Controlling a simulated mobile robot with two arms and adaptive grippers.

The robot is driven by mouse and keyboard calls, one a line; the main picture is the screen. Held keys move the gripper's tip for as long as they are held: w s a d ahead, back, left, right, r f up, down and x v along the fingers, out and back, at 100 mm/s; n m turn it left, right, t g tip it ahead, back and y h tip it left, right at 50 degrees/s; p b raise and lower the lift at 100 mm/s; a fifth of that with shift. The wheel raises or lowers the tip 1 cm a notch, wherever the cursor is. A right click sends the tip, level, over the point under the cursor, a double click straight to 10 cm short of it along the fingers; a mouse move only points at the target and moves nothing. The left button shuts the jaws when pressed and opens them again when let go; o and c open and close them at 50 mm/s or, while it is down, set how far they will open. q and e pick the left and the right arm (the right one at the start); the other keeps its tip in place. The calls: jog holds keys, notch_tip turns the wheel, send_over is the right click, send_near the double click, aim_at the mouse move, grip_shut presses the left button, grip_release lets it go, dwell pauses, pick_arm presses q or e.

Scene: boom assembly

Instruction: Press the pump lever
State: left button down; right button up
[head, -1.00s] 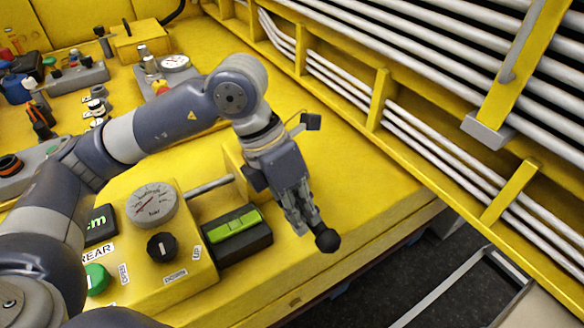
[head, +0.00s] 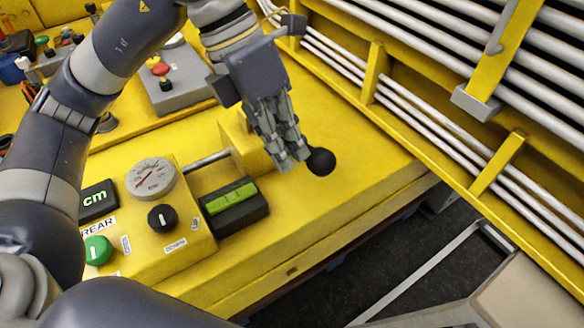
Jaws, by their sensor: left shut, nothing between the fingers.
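The pump lever shows mainly as its round black knob (head: 320,162), just right of the yellow block on the console. Its shaft is mostly hidden behind my left gripper. My left gripper (head: 292,158) is shut and empty, reaching down from the upper middle. Its fingertips are right beside the knob, on its left; I cannot tell whether they touch the lever. My right gripper is not in view.
The yellow console (head: 165,235) left of the lever carries a pressure gauge (head: 151,178), a black dial (head: 161,218) and a green button (head: 97,250). A green-topped black box (head: 232,204) lies close by. White pipes (head: 460,75) run along the right.

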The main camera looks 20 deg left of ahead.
pick_arm(q)
jog(key=shift+s+r, duration=0.15)
jog(key=shift+r, duration=0.45)
jog(key=shift+s+r, duration=0.15)
jog(key=shift+r, duration=0.4)
dwell(0.7)
jog(key=c, duration=1.8)
grip_release()
